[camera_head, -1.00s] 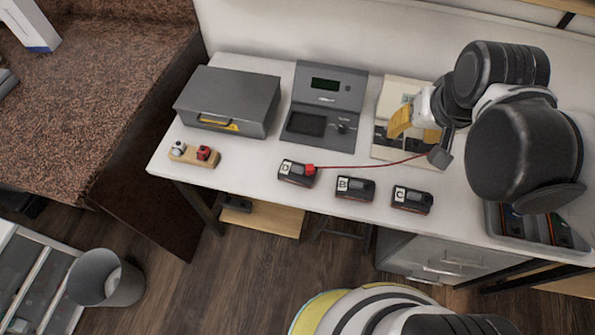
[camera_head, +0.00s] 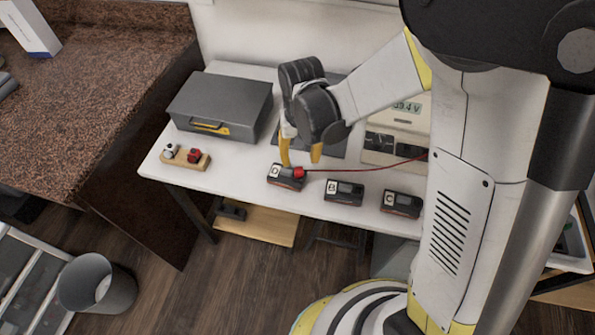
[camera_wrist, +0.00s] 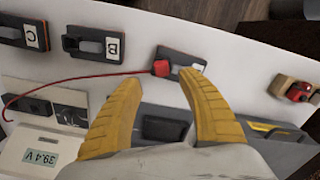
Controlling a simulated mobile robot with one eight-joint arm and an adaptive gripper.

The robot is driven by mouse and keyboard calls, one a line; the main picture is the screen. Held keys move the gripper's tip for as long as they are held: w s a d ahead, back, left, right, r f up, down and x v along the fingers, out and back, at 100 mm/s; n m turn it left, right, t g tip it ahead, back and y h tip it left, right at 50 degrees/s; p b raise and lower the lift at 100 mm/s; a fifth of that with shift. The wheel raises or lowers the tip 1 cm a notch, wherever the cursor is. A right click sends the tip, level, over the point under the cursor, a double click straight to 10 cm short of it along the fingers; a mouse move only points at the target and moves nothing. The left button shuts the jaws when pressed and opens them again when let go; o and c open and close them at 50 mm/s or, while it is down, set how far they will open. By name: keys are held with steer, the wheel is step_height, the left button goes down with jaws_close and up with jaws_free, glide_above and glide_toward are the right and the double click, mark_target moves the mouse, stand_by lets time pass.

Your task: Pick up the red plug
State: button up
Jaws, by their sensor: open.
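The red plug (camera_head: 299,172) sits at the right end of the black module marked D (camera_head: 284,178) on the white table. A thin red cable runs from it to the right. In the wrist view the red plug (camera_wrist: 161,68) is beyond and between my two yellow fingertips, with the cable leading left. My gripper (camera_head: 301,160) is open and empty, pointing down close to the plug. In the wrist view my gripper (camera_wrist: 160,85) shows its fingers spread apart, with the plug clear of them. The module's letter is hidden in the wrist view.
Modules B (camera_head: 344,192) and C (camera_head: 401,203) stand to the right along the front edge. A wooden holder (camera_head: 186,157) with a red and a white piece is at left. A grey case (camera_head: 221,105) stands behind it. A meter (camera_head: 397,130) reading 39.4 V is at the back.

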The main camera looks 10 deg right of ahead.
mark_target(299, 171)
steer(key=f+b, duration=0.1)
steer(key=f, duration=0.1)
steer(key=f+b, duration=0.1)
steer(key=f, duration=0.1)
steer(key=f+b, duration=0.1)
steer(key=f, duration=0.1)
steer(key=shift+s+a, duration=0.15)
steer(key=shift+s, duration=0.2)
steer(key=shift+r, duration=0.15)
steer(key=shift+c, duration=0.9)
jaws_close()
